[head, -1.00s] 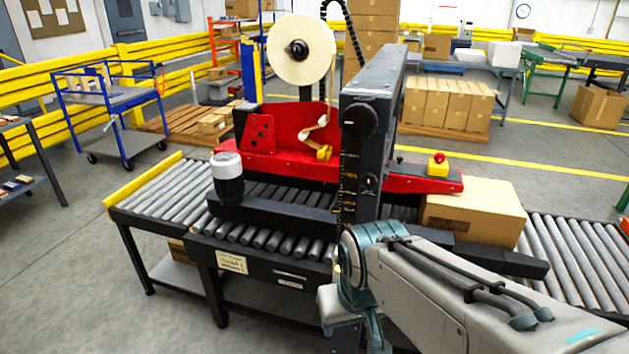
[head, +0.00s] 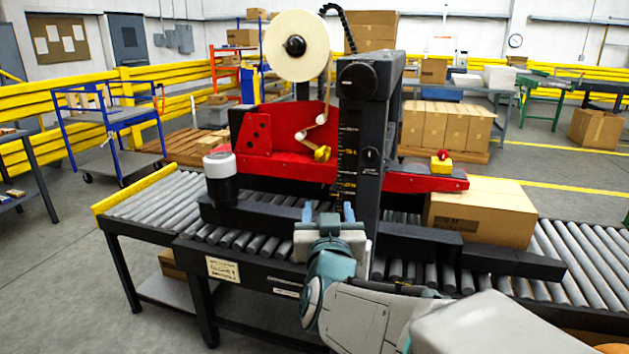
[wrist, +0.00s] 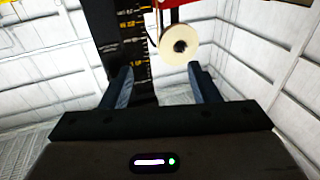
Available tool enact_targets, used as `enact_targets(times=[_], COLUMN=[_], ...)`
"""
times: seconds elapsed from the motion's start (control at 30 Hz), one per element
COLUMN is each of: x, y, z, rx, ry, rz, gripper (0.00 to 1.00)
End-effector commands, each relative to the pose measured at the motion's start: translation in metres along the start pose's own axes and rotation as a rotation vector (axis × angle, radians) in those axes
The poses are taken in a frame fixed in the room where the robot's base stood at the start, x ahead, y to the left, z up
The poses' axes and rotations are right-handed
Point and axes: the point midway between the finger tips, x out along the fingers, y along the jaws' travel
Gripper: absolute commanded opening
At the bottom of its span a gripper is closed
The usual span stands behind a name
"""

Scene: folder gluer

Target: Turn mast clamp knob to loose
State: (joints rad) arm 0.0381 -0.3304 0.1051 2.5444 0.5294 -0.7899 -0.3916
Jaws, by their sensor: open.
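The black mast (head: 359,130) of the red case machine stands upright, with a yellow-marked scale down its front face. A large round black knob (head: 357,81) is near the mast top, and a small dark knob (head: 370,155) with a light mark sits lower, beside the scale. I cannot tell from the frames which is the clamp knob. My gripper (head: 328,212) is open and empty, in front of the mast and below both knobs, touching neither. In the wrist view its two fingers (wrist: 164,86) stand apart, with the mast scale (wrist: 131,38) beyond; no knob is clear there.
A cream tape roll (head: 297,48) is left of the mast top. A black-and-white cylinder (head: 221,178) stands left on the conveyor's dark rail. A carton (head: 482,212) is on the rollers at right. A red-and-yellow button (head: 440,161) sits on the red arm.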

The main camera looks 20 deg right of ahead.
Motion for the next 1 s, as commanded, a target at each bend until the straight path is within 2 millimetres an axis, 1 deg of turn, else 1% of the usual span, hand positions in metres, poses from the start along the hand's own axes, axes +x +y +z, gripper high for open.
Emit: enact_targets(times=[0.03,0.2,0.37,0.47,0.57,0.67,0.9,1.0], x=[-0.001,-0.009,-0.015,-0.014,-0.004,0.012,0.060,0.077], y=[0.008,0.034,0.046,0.050,0.053,0.058,0.072,0.077], z=[0.007,-0.002,-0.008,-0.012,-0.016,-0.022,-0.038,-0.043], rx=[-0.007,-0.038,-0.057,-0.061,-0.061,-0.062,-0.062,-0.062], ry=[0.059,0.221,0.294,0.309,0.312,0.311,0.311,0.310], rz=[0.048,0.193,0.268,0.285,0.289,0.289,0.287,0.288], gripper=[0.55,0.55,0.55,0.55,0.55,0.55,0.55,0.55])
